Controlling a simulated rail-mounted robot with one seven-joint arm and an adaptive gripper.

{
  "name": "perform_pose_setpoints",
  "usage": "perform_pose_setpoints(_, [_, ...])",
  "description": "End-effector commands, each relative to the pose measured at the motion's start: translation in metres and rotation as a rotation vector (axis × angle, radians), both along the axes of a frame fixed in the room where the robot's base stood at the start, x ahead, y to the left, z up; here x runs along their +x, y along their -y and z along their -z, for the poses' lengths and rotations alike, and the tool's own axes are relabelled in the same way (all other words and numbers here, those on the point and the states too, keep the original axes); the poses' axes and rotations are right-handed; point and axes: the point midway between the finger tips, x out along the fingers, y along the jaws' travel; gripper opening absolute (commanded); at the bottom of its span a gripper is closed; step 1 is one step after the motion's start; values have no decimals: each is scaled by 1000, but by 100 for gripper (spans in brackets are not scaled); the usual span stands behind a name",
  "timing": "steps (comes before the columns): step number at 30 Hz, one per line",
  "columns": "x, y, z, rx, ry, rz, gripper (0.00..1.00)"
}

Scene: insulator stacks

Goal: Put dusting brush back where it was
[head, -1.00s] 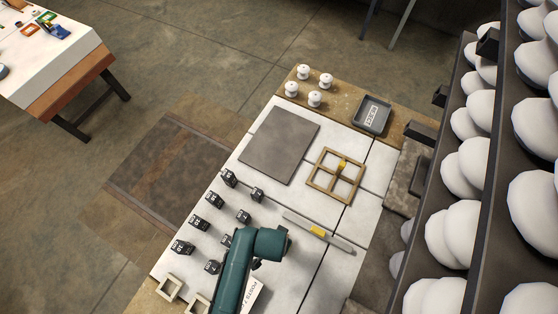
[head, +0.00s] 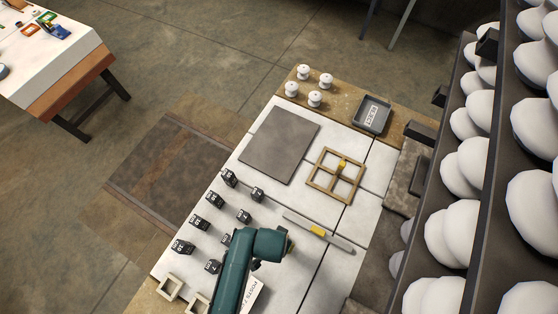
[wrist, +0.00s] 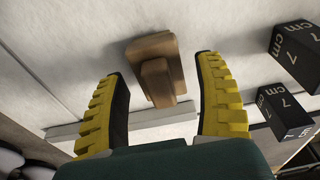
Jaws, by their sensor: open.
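A brown wooden block-shaped thing with a raised narrower part, which looks like the dusting brush (wrist: 151,46), lies on the pale table top in the wrist view. My gripper (wrist: 160,66) has its two yellow ribbed fingers spread, one on each side of the brush's raised part. I see gaps on both sides, so the fingers do not visibly touch it. The brush's bristles are not visible. In the head view my green arm covers the gripper and most or all of the brush.
Several black number blocks (head: 208,197) stand left of my arm. A long grey bar with a yellow part (head: 318,231) lies to the right. Beyond are a wooden cross frame (head: 319,184), a grey plate (head: 279,144), a tray (head: 371,114) and white insulators. Insulator stacks (head: 470,165) crowd the right side.

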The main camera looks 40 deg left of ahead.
Motion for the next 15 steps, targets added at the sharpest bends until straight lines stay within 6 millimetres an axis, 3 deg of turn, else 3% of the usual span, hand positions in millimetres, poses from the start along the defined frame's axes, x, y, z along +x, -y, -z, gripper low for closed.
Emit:
perform_pose_setpoints(3, [-4, 0, -35, 2, 4, -1, 70])
perform_pose_setpoints(9, [-11, 2, -81, 2, 3, 0, 70])
perform_pose_setpoints(15, [-15, 3, -100, 0, 0, 0, 70])
